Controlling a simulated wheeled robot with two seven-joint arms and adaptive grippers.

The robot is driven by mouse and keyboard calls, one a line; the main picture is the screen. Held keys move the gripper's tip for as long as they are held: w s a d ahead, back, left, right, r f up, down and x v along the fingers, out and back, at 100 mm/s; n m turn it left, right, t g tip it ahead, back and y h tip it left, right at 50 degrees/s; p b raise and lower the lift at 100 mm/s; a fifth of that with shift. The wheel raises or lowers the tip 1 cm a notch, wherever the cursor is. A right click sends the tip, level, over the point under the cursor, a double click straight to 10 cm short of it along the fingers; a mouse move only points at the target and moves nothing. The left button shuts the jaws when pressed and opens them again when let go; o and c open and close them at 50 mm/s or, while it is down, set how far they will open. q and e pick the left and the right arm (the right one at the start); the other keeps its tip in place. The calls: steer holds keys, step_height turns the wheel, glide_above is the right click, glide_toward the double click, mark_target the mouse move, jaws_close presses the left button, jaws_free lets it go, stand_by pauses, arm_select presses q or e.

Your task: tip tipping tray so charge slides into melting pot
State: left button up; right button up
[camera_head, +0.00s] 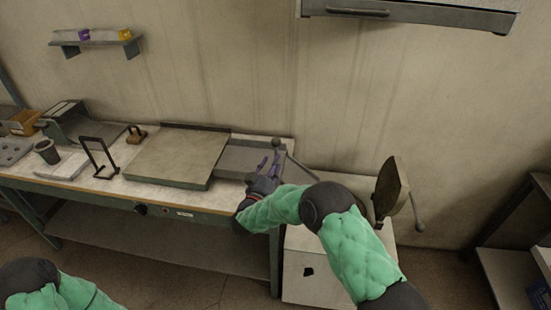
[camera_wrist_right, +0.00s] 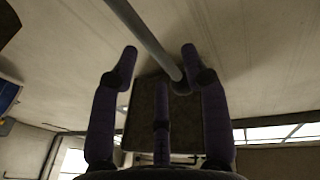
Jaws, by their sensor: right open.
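My right gripper (camera_head: 270,165) is open at the right end of the bench, beside a grey lever with a round knob (camera_head: 277,143). In the right wrist view the open fingers (camera_wrist_right: 160,65) have a grey rod (camera_wrist_right: 145,38) crossing between them; I cannot tell whether they touch it. A flat grey tray-like surface (camera_head: 238,159) lies just left of the gripper, partly hidden by it. The melting pot is not clearly visible; a pale cabinet (camera_head: 305,265) with a raised dark lid (camera_head: 391,188) stands at right, largely behind my arm. No charge is distinguishable. My left gripper is out of view.
A large flat slab (camera_head: 175,155) covers the middle of the bench. A black frame stand (camera_head: 100,158), a dark cup (camera_head: 47,151) and an orange box (camera_head: 22,122) stand at left. A shelf (camera_head: 97,45) and a wall cabinet (camera_head: 410,14) hang above.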

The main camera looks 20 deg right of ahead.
steer(key=v, duration=0.8)
steer(key=shift+s, duration=0.1)
